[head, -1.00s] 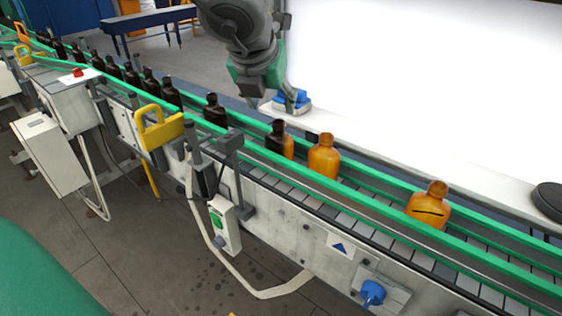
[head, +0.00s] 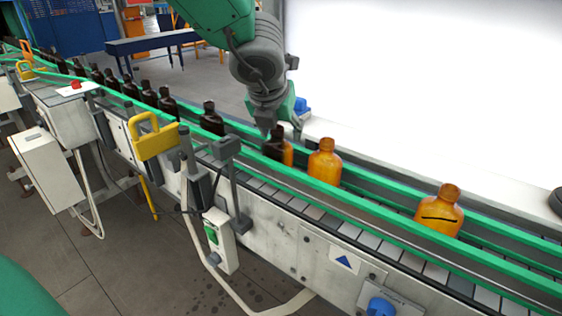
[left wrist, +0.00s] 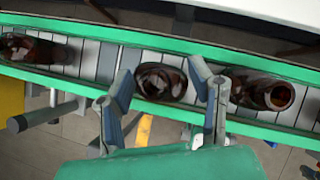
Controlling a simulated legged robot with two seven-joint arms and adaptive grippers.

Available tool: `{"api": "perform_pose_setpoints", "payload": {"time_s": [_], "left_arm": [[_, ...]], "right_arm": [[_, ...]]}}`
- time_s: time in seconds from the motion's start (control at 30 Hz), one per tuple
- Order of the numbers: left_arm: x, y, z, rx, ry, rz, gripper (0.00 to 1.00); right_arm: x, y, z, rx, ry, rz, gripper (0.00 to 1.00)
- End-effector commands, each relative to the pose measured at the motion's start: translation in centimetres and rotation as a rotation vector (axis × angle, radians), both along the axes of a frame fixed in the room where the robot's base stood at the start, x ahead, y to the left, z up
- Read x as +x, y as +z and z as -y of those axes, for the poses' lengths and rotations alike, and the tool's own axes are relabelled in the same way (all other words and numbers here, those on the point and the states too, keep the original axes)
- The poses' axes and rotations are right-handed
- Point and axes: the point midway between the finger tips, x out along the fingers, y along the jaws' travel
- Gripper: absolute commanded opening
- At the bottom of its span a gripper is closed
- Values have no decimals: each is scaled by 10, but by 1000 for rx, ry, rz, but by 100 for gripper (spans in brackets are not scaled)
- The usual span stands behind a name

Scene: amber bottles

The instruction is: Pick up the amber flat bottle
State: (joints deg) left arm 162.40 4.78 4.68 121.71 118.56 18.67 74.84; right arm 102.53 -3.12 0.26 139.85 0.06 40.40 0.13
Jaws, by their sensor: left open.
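Two bright amber bottles stand upright on the conveyor in the head view: one near the middle (head: 325,163) and one farther right (head: 438,214) with a dark curved mark. Left of them is a bottle that looks part dark, part amber (head: 282,151). Which bottle is the flat one, I cannot tell. My left gripper (head: 269,124) is open, pointing down just above and behind the part-dark bottle. In the left wrist view its fingers (left wrist: 167,92) spread on either side of a dark brown bottle (left wrist: 158,84); another brown bottle (left wrist: 262,92) is right of them. My right gripper is not in view.
Green guide rails (head: 380,208) run along both sides of the belt. Several dark bottles (head: 211,119) line up toward the far left. A yellow bracket (head: 153,137) and a grey sensor post (head: 231,160) stand at the near side. A bright white panel (head: 430,90) is behind.

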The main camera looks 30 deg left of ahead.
Motion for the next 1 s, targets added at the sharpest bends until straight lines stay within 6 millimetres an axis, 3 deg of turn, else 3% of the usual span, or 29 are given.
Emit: {"api": "perform_pose_setpoints", "payload": {"time_s": [0.1,0.17,0.23,0.27,0.67,0.87,1.0], "left_arm": [[0,0,0,-1,0,0,48],[0,0,-1,-2,0,-1,30],[0,0,-1,-2,0,-1,6],[0,0,-1,-2,0,-1,0],[0,2,0,-2,0,-1,0],[1,24,0,-5,0,2,0],[1,50,1,-5,1,4,0]], "right_arm": [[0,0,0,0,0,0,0],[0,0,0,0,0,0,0],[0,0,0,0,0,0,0],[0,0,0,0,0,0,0],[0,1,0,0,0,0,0],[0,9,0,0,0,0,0],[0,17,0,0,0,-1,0]]}}
